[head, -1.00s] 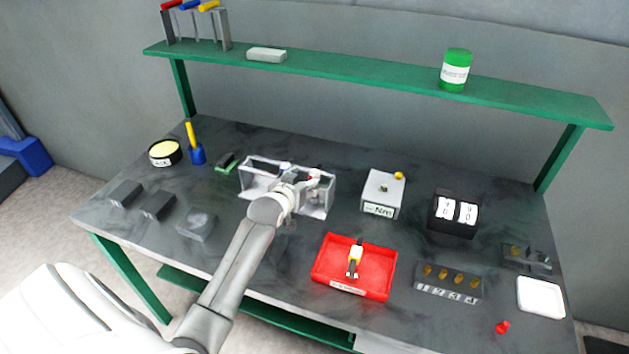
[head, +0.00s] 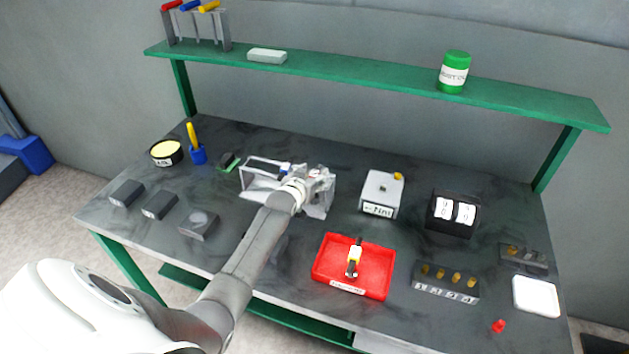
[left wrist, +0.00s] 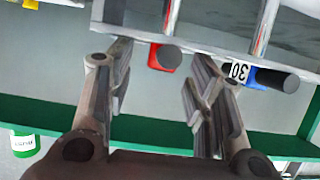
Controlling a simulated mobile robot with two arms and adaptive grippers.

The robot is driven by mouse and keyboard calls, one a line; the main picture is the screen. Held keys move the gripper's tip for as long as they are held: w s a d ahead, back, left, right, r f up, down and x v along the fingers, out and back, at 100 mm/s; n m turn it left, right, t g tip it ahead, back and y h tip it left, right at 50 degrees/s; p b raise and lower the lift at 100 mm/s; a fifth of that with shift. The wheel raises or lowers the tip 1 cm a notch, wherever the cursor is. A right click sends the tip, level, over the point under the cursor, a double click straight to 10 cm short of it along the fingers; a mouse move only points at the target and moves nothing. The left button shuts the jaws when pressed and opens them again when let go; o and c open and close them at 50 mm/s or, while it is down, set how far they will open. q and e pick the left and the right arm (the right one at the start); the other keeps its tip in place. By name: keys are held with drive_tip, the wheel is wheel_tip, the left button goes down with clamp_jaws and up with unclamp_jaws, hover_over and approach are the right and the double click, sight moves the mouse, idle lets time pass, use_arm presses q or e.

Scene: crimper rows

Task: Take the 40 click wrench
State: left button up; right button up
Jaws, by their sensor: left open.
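A light grey rack (head: 262,183) stands on the bench near its middle, with my left gripper (head: 318,178) at its right part. In the left wrist view the left gripper (left wrist: 158,62) is open. A wrench with a red end (left wrist: 163,58) lies between or just beyond its fingertips; I cannot tell whether they touch. A wrench with a blue band marked 30 (left wrist: 262,77) is to the right, outside the fingers; its blue part shows in the head view (head: 284,168). No mark 40 is readable; the red wrench's number is hidden. My right gripper is not in view.
A grey box with a yellow knob (head: 380,193) stands right of the rack. A red tray (head: 325,262), a black counter (head: 452,228) and a block with brass pieces (head: 446,293) lie further right. A green shelf (head: 360,76) spans the bench's back.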

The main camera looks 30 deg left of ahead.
use_arm(q)
drive_tip(key=shift+w+f, duration=0.1)
drive_tip(key=shift+w, duration=0.05)
clamp_jaws()
idle(0.4)
drive_tip(key=shift+a, duration=0.1)
